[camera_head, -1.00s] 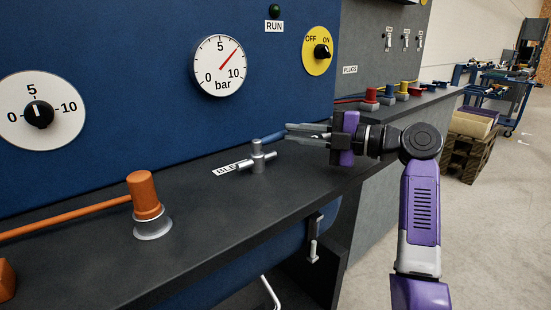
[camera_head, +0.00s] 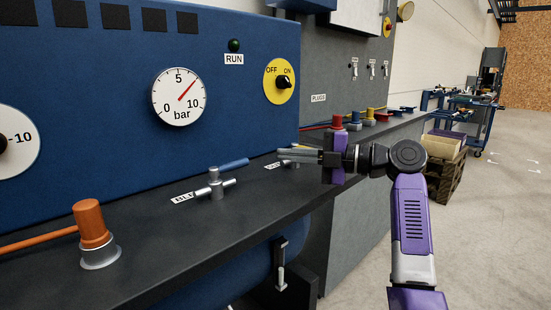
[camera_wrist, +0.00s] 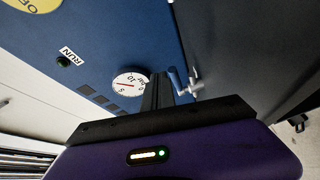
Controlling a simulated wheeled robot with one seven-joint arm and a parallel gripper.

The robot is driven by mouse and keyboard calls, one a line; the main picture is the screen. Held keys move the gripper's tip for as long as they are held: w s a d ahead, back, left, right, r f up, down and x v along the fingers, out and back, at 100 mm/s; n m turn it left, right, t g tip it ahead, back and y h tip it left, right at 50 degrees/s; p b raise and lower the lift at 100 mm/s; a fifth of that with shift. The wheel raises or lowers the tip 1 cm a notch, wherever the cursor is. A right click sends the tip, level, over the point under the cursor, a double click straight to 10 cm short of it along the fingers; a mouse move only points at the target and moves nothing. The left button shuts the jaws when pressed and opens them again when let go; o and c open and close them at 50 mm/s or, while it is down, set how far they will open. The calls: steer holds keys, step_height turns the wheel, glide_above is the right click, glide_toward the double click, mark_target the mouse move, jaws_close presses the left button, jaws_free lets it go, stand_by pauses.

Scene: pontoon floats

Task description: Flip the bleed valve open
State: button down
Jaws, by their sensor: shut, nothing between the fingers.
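The bleed valve (camera_head: 216,184) stands on the dark bench ledge, a silver body with a crossbar and a blue lever (camera_head: 234,163). The lever points right and back, along the blue panel. A white label (camera_head: 183,198) reading "BLE", its end hidden by the valve, lies to its left. In the wrist view the valve (camera_wrist: 194,85) and blue lever show just right of the fingers. My gripper (camera_head: 281,155) is shut and empty, to the right of the lever and apart from it in the head view.
A second valve with a white label (camera_head: 272,166) is partly hidden behind my fingers. An orange plug (camera_head: 90,224) stands at the ledge's left. The gauge (camera_head: 179,97) reads above 5 bar. An OFF/ON knob (camera_head: 283,81) is on the panel. Coloured plugs (camera_head: 370,115) line the far ledge.

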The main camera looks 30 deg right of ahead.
steer(key=shift+w+d+r, duration=0.1)
steer(key=shift+w+d, duration=0.05)
steer(key=shift+d, duration=0.85)
steer(key=shift+w+d, duration=0.15)
steer(key=shift+d, duration=0.85)
